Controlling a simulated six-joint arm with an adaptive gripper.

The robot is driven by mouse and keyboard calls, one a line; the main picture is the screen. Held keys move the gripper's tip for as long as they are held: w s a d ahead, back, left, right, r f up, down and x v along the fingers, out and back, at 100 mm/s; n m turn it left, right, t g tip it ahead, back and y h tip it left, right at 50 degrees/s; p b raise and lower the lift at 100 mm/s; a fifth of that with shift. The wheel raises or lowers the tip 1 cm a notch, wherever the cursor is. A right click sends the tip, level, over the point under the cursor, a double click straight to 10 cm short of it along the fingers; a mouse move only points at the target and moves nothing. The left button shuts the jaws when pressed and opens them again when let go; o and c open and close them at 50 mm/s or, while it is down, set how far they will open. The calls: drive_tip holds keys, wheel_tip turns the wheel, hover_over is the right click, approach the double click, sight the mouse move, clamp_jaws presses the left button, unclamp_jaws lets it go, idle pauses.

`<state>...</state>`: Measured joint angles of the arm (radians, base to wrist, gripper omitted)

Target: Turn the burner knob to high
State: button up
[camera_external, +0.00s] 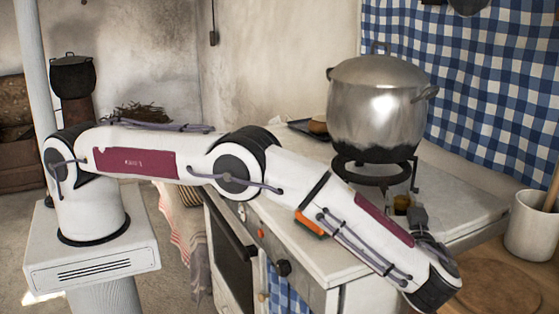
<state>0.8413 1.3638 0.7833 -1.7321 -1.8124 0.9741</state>
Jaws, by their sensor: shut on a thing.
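A large lidded metal pot (378,108) stands on a black burner ring (372,178) on the white counter. My arm reaches from the left across the counter's front, and its wrist bends up and back toward the burner. My gripper (407,213) is at the burner's front right, below the pot. It is shut on a small brownish piece, which looks like the burner knob (402,201). The fingertips are small and partly hidden, so the knob's turn angle cannot be read.
The stove front below has a dark knob (283,268) and a small orange-red one (262,233). A white crock (531,226) with a wooden utensil and a round wooden board (497,288) are at the right.

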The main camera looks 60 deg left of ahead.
sight(403, 206)
drive_tip(key=o, duration=1.1)
drive_tip(key=shift+s+d, duration=0.1)
drive_tip(key=shift+d, duration=0.05)
drive_tip(key=shift+v, duration=3.55)
